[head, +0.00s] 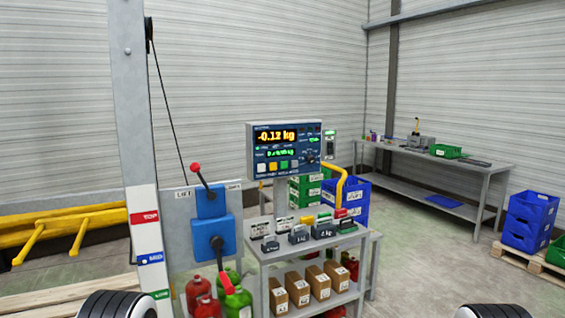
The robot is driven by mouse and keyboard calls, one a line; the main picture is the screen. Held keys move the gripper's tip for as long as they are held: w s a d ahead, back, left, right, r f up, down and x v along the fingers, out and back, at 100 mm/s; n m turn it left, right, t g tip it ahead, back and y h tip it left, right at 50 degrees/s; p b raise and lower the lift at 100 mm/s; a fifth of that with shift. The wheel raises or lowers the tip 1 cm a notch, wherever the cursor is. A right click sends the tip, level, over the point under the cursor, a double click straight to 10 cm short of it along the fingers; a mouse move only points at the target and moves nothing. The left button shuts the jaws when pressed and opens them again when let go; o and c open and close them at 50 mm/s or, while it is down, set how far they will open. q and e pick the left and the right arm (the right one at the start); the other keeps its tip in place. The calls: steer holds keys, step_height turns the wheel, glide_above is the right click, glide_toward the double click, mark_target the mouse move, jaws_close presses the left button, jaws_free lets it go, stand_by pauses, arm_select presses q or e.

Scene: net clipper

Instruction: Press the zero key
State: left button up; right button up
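The weighing indicator (250,150) stands on a post behind the front bench in the middle of the head view. Its orange display (276,136) reads -0.12 kg. Neither of my grippers shows. Only dark rounded parts of my own body show at the bottom left and bottom right, well away from the indicator.
The front bench (262,258) carries several weights, with boxes on its lower shelf. Left of it are a lever panel (178,232) with red-knobbed levers and a tall post (130,100). Red and green bottles stand below. Floor to the right (425,255) is clear before blue crates (527,222).

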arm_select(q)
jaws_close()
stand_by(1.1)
